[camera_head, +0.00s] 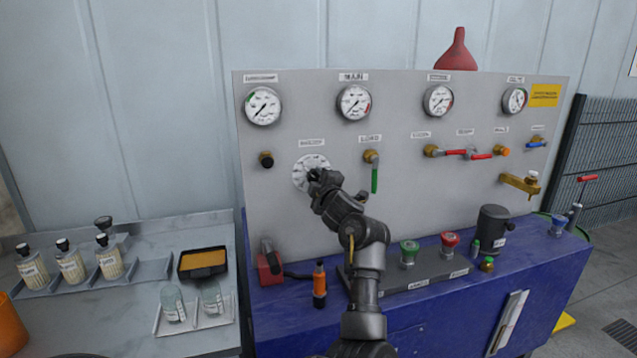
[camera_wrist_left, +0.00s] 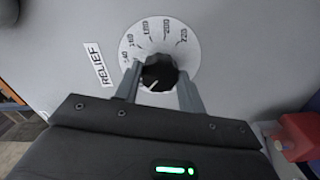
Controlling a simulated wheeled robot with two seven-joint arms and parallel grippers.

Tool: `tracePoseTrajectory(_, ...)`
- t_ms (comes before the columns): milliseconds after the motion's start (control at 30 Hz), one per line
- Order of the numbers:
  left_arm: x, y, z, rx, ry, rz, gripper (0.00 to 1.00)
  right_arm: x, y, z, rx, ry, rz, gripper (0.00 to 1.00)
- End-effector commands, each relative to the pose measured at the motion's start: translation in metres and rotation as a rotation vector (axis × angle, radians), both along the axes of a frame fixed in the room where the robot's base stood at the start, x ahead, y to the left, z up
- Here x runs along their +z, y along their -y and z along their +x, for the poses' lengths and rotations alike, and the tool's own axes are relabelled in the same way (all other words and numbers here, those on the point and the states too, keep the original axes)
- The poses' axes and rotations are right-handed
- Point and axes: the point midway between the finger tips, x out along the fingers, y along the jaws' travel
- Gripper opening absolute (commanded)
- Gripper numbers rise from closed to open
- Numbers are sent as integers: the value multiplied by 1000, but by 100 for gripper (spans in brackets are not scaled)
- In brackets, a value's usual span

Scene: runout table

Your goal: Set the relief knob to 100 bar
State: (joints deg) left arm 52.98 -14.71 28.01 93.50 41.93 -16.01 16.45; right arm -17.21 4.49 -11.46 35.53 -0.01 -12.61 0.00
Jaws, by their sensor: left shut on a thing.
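The relief knob (camera_wrist_left: 160,73) is black, with a short white pointer line, at the centre of a white round dial plate (camera_wrist_left: 167,42). In the left wrist view, the pointer slants toward the lower left. The RELIEF label (camera_wrist_left: 98,64) is beside the dial in that view. In the head view, the dial (camera_head: 302,167) sits on the left part of the grey panel. My left gripper (camera_head: 318,180) reaches the knob and hides it there. Its fingers (camera_wrist_left: 159,76) are shut on the knob from both sides. My right gripper is not in view.
Several gauges (camera_head: 355,102) line the panel top. A black knob (camera_head: 266,160) is left of the dial; a green-handled valve (camera_head: 373,172) is close on its right. Below, an orange-and-black bottle (camera_head: 319,284) and a red block (camera_head: 270,266) stand on the blue bench (camera_head: 420,310).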

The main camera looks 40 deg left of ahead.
Motion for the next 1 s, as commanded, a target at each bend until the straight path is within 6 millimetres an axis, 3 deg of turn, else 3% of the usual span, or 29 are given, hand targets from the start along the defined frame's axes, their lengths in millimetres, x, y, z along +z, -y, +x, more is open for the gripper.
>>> tracePoseTrajectory(33, 0, 0, 0, 1, 0, -1, 17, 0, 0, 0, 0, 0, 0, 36)
tracePoseTrajectory(67, 0, 0, 0, 1, 0, -1, 42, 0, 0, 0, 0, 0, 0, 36)
tracePoseTrajectory(200, 0, 0, 0, 0, -1, 0, 61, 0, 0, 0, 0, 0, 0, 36)
tracePoseTrajectory(467, 0, 0, 0, 0, -1, 1, 62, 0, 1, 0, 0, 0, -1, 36)
tracePoseTrajectory(633, 10, 0, 0, 1, 2, 0, 62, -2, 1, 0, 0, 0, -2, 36)
tracePoseTrajectory(767, 35, 0, 0, 0, 7, 2, 62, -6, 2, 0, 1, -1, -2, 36)
tracePoseTrajectory(1000, 86, 29, -32, -8, 16, 6, 62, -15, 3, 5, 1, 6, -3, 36)
